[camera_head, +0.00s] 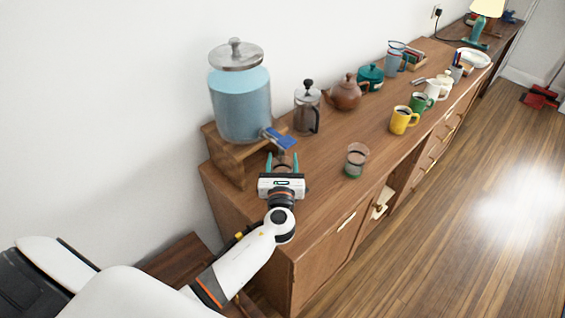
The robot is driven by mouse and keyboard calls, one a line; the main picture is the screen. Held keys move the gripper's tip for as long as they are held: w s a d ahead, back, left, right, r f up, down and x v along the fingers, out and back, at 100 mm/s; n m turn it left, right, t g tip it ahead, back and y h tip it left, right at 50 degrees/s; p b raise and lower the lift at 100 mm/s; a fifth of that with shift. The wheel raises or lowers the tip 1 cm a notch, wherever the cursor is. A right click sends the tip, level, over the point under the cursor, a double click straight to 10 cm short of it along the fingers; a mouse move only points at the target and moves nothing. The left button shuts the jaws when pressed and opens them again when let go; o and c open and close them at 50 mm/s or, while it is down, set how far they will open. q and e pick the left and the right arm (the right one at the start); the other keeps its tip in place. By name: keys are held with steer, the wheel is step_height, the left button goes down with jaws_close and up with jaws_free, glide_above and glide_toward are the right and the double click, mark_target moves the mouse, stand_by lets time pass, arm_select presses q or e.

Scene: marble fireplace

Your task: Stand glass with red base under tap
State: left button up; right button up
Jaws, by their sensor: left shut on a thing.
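My left gripper (282,163) is at the front of the drinks dispenser (240,105), just below and in front of its tap (281,146) with the blue lever. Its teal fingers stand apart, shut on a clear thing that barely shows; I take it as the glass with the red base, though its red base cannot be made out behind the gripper. Whether it touches the counter is hidden. Another glass (356,160), with a green base, stands upright to the right of the gripper. My right gripper is not in view.
The dispenser sits on a wooden stand (226,160) at the counter's (320,185) near end. A French press (307,110), brown teapot (346,94), yellow mug (401,121) and green mug (420,104) stand farther along. Counter between the gripper and the green-based glass is clear.

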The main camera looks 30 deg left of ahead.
mark_target(282, 169)
arm_select(q)
steer(key=shift+x, duration=1.1)
steer(key=shift+f, duration=1.75)
steer(key=shift+f+b, duration=0.15)
steer(key=shift+b, duration=0.15)
steer(key=o, duration=1.5)
steer(key=b+v, duration=0.1)
steer(key=v, duration=1.1)
